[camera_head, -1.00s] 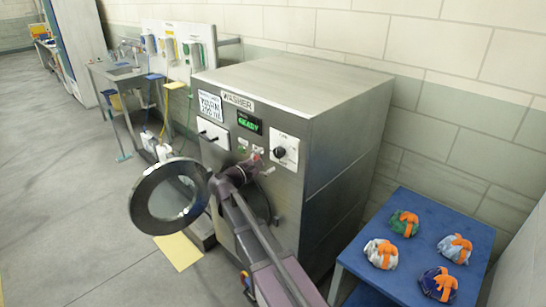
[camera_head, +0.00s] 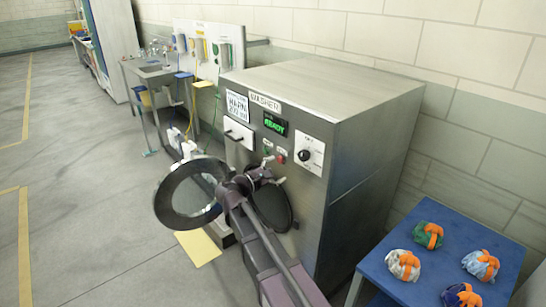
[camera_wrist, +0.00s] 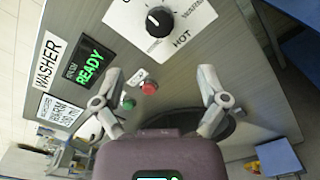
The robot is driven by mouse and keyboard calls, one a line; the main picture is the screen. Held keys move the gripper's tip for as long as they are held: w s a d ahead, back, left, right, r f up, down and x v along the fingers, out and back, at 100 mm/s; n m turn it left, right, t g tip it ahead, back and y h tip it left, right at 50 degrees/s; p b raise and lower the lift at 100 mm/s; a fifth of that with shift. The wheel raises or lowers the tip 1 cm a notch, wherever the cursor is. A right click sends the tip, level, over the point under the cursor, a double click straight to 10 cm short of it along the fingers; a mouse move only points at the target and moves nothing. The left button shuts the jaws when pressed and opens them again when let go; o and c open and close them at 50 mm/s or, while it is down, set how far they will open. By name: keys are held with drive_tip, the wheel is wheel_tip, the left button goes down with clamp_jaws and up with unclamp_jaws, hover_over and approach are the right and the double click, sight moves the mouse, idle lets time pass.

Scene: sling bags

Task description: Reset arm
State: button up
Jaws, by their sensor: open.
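My gripper (camera_head: 272,170) is open and empty in front of the washer (camera_head: 370,165), just below its buttons. In the wrist view its two fingers (camera_wrist: 160,78) stand apart with nothing between them, and the washer front lies beyond. I cannot tell whether a finger touches the panel. The washer's round door (camera_head: 165,203) is swung open to the left of my gripper. The dark door opening (camera_head: 283,212) is partly hidden behind my arm. The display (camera_head: 275,124) reads READY in green.
A blue table (camera_head: 395,289) at the lower right holds several sling bags with orange straps, one of them green (camera_head: 421,235). A sink bench (camera_head: 160,72) stands at the back left. A yellow mat (camera_head: 199,248) lies on the floor. The floor at left is clear.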

drive_tip(key=s+d+f+m+g+y, duration=0.5)
drive_tip(key=s+d+f+m+g, duration=0.3)
drive_tip(key=d+f, duration=0.35)
drive_tip(key=s+a+f+m+g+y, duration=0.1)
drive_tip(key=s+f+m+y, duration=0.2)
drive_tip(key=s, duration=0.4)
drive_tip(key=s+f+m+g+y, duration=0.1)
drive_tip(key=s+f+m+y, duration=0.3)
drive_tip(key=s+m+y, duration=0.1)
drive_tip(key=shift+s+a+g+y, duration=0.3)
drive_tip(key=shift+s+a+y, duration=0.1)
drive_tip(key=shift+s+y, duration=0.5)
drive_tip(key=shift+c, duration=0.2)
drive_tip(key=c, duration=0.4)
drive_tip(key=shift+c, duration=0.2)
